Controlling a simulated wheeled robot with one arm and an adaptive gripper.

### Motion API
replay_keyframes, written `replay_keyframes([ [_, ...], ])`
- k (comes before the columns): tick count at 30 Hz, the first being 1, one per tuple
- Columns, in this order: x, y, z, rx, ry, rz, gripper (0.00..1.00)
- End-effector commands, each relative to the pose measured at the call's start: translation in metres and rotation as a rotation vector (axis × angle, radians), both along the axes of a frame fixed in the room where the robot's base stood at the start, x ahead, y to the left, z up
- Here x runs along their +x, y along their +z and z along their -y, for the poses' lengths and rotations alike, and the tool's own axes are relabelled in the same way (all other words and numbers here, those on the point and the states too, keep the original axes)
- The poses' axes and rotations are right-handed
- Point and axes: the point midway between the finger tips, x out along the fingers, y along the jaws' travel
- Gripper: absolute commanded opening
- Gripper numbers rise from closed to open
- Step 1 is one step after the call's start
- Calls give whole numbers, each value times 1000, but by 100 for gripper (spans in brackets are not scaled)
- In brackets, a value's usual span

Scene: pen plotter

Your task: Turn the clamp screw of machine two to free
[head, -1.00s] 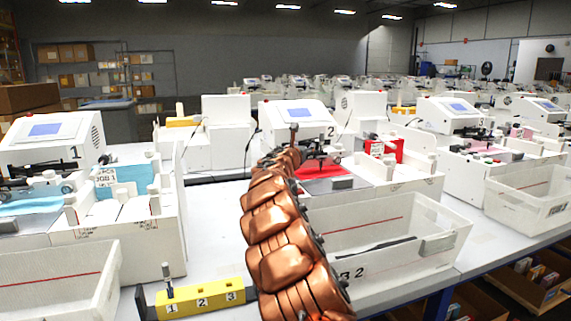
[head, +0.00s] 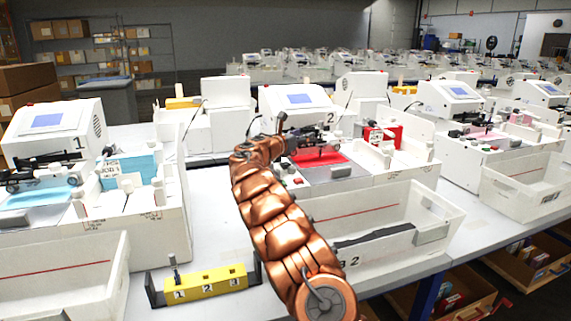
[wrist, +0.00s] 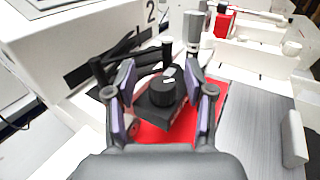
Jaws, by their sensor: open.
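Machine two (head: 297,100) is a white box with a blue screen and the label "2"; its side also shows in the wrist view (wrist: 95,35). A black round knob with a white mark (wrist: 162,88), apparently the clamp screw, sits on a black block over a red sheet (wrist: 145,133). My gripper (wrist: 160,76) is open, with one finger on each side of the knob in the picture. I cannot tell whether the fingers touch it. In the head view my copper arm reaches to the front of machine two, and the gripper is hard to make out there.
A dark rod and a grey-topped post (wrist: 194,30) stand close beyond the fingers. A white bin (head: 385,225) stands in front of machine two. Machine one (head: 60,135) is at left. A yellow block numbered 1 to 3 (head: 205,285) lies on the front table.

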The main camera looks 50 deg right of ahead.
Motion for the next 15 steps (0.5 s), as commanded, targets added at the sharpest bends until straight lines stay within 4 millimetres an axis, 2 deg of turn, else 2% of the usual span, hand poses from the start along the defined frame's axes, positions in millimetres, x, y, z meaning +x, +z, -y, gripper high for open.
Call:
replay_keyframes([
  [8,-1,-2,-1,8,-40,3,53],
  [15,0,-1,-15,6,-39,1,53],
])
